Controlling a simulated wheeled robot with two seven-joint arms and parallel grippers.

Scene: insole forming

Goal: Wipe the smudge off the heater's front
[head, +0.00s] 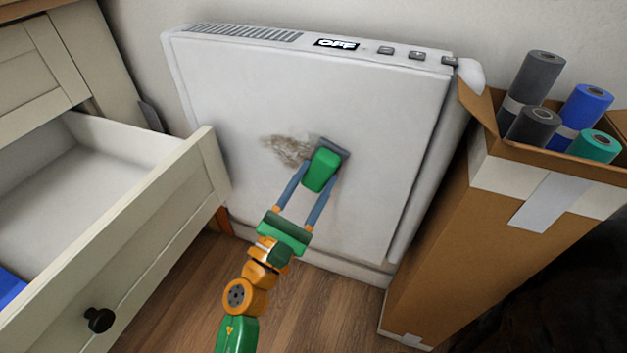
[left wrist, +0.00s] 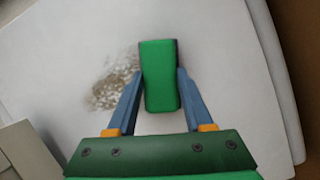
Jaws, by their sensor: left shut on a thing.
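The white heater (head: 390,130) stands upright against the wall, and its display reads OFF. A brown smudge (head: 285,150) marks the middle of its front; it also shows in the left wrist view (left wrist: 115,88). My left gripper (head: 322,180) is shut on a green block-shaped wiper (head: 322,170) with a dark grey pad. The wiper is at the heater's front, at the right edge of the smudge. In the left wrist view the green wiper (left wrist: 159,75) sits between the blue fingers, right of the smudge. I cannot tell whether the pad touches the surface. My right gripper is out of view.
An open cream drawer (head: 150,235) with a black knob juts out on the left, near the heater. A tall cardboard box (head: 450,230) with several grey, blue and green rolls stands close on the right. Wooden floor (head: 330,310) shows between them.

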